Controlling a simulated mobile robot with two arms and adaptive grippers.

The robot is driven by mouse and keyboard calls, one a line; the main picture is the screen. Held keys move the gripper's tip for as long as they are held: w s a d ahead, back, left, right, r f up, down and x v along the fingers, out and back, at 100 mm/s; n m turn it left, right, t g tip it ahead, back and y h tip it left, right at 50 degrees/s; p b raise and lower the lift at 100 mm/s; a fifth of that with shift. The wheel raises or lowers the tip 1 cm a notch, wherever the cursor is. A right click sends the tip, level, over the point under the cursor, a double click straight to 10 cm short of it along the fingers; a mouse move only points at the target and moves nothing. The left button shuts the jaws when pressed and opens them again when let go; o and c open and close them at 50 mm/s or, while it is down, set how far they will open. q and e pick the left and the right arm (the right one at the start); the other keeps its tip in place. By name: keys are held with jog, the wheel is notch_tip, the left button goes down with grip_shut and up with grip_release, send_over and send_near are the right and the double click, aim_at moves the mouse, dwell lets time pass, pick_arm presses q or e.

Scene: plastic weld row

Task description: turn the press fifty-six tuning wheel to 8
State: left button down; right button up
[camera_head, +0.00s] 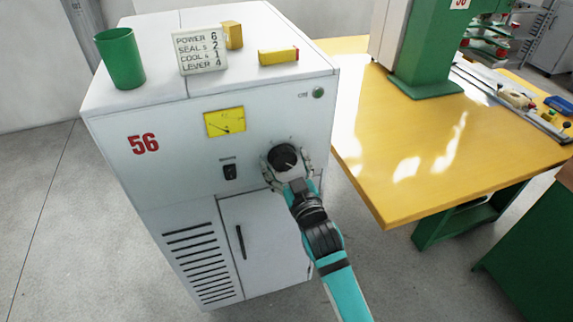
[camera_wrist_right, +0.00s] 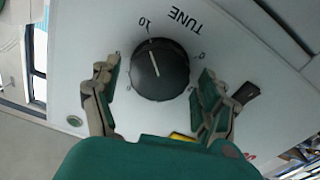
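The tuning wheel is a round black knob (camera_head: 284,157) on the front of the white cabinet marked 56 (camera_head: 143,145). In the right wrist view the wheel (camera_wrist_right: 160,70) has a white pointer line aimed toward the printed 10, under the word TUNE. A 0 shows on its right; other marks are hard to read. My right gripper (camera_head: 286,163) is at the wheel, its fingers on either side. In the right wrist view the gripper (camera_wrist_right: 159,78) is open, with gaps between its fingers and the wheel. My left gripper is not in view.
A yellow meter (camera_head: 225,122) and a black switch (camera_head: 230,172) sit left of the wheel. A green cup (camera_head: 120,59), a settings card (camera_head: 200,54) and yellow boxes (camera_head: 278,56) stand on top. A yellow table (camera_head: 430,150) adjoins on the right.

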jog(key=c, duration=0.9)
jog(key=shift+r+n+p, duration=0.1)
jog(key=shift+n+p, duration=0.6)
jog(key=shift+n, duration=0.4)
jog(key=shift+n+p, duration=0.6)
jog(key=shift+n, duration=0.6)
jog(key=n, duration=0.2)
jog(key=shift+n+p, duration=0.35)
jog(key=shift+n, duration=1.55)
jog(key=shift+p, duration=0.3)
